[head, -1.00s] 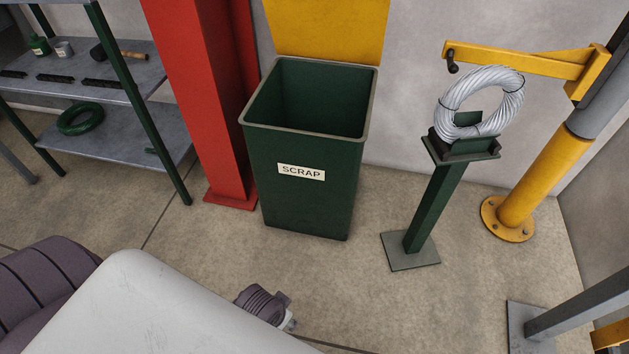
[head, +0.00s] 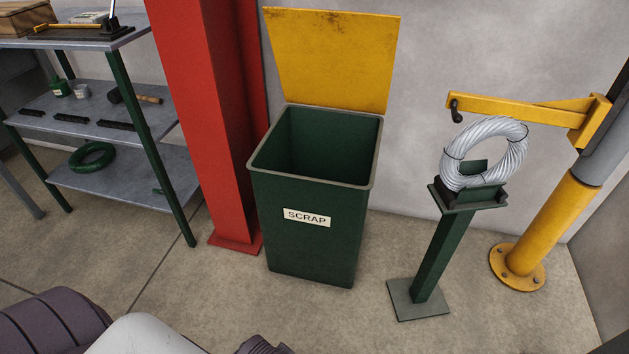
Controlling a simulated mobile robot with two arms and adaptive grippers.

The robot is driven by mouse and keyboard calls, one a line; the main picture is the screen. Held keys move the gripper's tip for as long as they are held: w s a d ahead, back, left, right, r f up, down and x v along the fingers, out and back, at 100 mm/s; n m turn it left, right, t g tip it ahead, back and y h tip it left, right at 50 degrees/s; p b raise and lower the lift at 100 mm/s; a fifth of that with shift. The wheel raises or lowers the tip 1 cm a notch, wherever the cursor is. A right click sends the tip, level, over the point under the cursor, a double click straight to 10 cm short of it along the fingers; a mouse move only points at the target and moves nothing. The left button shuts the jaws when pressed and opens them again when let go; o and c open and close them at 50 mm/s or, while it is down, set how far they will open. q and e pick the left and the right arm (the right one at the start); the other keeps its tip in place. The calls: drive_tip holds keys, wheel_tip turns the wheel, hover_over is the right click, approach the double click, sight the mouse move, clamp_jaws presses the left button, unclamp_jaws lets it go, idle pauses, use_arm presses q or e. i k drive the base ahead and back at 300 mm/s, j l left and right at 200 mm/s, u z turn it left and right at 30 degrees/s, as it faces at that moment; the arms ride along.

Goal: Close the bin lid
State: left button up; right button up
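The scrap bin (head: 310,245) is dark green with a white SCRAP label (head: 307,218) on its front. It stands upright on the floor near the wall. Its yellow lid (head: 330,60) is open, standing up at the back edge of the bin. The inside looks empty as far as I can see; its bottom is in shadow. Neither gripper can be made out. Only parts of my own body show at the lower left edge, well in front of the bin.
A red column (head: 212,110) stands close at the bin's left. Further left is a grey shelf unit (head: 70,120) with tools. To the right, a green stand (head: 433,255) carries a wire coil (head: 485,150), beside a yellow post (head: 540,225) with an arm. The floor before the bin is clear.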

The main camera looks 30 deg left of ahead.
sight(344, 60)
drive_tip(key=i+u, duration=0.3)
drive_tip(key=i+l+u, duration=0.1)
drive_tip(key=i+u, duration=0.2)
drive_tip(key=i, duration=0.25)
